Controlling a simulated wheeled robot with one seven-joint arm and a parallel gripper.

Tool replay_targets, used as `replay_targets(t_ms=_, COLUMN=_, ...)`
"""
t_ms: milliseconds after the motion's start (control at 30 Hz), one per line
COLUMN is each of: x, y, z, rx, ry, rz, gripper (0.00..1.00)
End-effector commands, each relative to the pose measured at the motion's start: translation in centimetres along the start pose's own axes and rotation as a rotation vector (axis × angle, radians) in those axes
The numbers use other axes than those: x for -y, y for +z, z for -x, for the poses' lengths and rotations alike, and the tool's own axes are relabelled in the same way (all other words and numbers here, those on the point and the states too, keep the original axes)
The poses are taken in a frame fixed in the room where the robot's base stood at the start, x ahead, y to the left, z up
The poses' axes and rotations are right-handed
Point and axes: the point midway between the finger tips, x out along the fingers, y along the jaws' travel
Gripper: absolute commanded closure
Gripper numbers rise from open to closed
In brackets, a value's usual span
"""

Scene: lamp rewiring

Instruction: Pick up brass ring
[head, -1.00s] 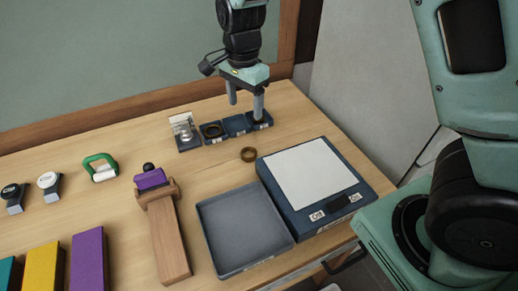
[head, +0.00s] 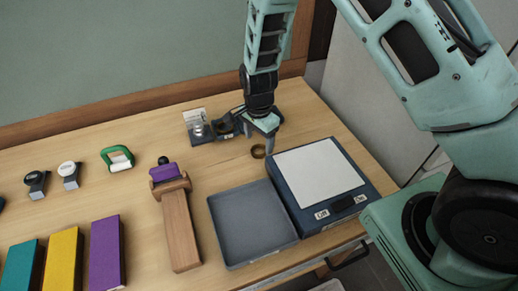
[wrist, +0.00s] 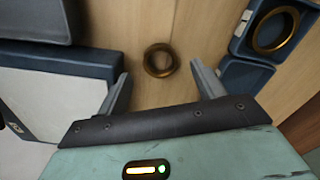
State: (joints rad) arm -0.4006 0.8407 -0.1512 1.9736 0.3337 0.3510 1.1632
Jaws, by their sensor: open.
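A small brass ring (head: 258,151) lies flat on the wooden table, just behind the scale's back left corner. In the wrist view the brass ring (wrist: 158,60) lies ahead of my gripper, centred between the lines of its two fingers and beyond their tips. My gripper (wrist: 158,84) is open and empty. In the head view my gripper (head: 259,142) points down at the table right by the ring; one finger partly hides the other. A second, larger brass ring (wrist: 274,29) sits in a dark blue holder at the upper right of the wrist view.
A scale with a white plate (head: 318,172) and an empty grey tray (head: 250,252) stand in front of the ring. Small blue holders (wrist: 245,73) stand close by. A wooden stand with a purple block (head: 180,230) is to the left.

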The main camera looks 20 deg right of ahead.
Motion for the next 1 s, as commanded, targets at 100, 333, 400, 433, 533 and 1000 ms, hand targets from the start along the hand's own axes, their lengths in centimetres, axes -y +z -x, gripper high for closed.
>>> replay_targets(t_ms=100, x=-0.1, y=-0.2, z=-1.3, rx=0.001, ry=0.004, rz=-0.001, gripper=0.32)
replay_targets(t_ms=333, x=0.0, y=-0.2, z=-3.4, rx=0.0, ry=0.001, rz=0.0, gripper=0.32)
replay_targets(t_ms=400, x=0.0, y=-0.2, z=-3.5, rx=0.0, ry=0.0, rz=0.001, gripper=0.32)
replay_targets(t_ms=433, x=0.0, y=-0.2, z=-3.6, rx=0.0, ry=0.0, rz=0.001, gripper=0.32)
replay_targets(t_ms=533, x=0.0, y=-0.2, z=-3.6, rx=0.0, ry=0.0, rz=0.001, gripper=0.32)
replay_targets(t_ms=1000, x=0.0, y=-0.2, z=-3.5, rx=0.0, ry=0.0, rz=0.0, gripper=0.8)
